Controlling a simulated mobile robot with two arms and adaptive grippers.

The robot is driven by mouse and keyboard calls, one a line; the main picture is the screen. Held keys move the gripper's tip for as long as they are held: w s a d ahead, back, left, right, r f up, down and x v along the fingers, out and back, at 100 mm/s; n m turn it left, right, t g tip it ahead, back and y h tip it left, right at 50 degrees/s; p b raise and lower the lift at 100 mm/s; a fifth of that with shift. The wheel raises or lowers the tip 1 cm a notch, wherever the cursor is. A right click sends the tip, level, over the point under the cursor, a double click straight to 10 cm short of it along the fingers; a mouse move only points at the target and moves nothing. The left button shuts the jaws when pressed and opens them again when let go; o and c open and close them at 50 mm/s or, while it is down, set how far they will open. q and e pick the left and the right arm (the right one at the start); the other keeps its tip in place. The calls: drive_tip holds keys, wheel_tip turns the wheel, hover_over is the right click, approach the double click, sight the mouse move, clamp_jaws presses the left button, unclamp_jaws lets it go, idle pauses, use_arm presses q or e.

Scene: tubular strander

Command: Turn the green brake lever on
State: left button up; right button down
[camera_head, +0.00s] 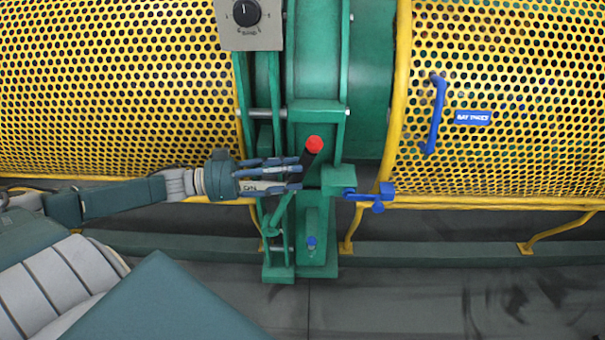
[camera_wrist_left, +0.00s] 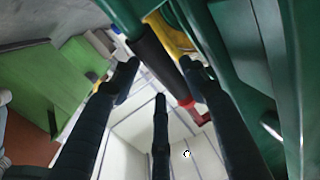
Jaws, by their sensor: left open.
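The brake lever shows in the head view as a green arm with a black grip (camera_head: 308,160) and a red knob (camera_head: 314,144), at the middle of the green frame. My left gripper (camera_head: 297,174) comes in from the left, its fingers pointing right, with the tips right beside the black grip. In the left wrist view the black grip (camera_wrist_left: 155,58) runs diagonally just beyond the spread, open fingers (camera_wrist_left: 160,78), its red end at lower right. I cannot tell whether a finger touches it. My right gripper is out of view.
Yellow perforated guards (camera_head: 110,90) stand on both sides of the green frame (camera_head: 316,60). A grey box with a black dial (camera_head: 246,13) sits above. A blue latch (camera_head: 378,197) is right of the lever, and a blue handle (camera_head: 437,110) is on the right guard. Floor lies below.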

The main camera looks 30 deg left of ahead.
sight(302, 178)
use_arm(q)
drive_tip(key=shift+x, duration=1.6)
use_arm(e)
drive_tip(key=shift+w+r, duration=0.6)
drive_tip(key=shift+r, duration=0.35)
use_arm(q)
clamp_jaws()
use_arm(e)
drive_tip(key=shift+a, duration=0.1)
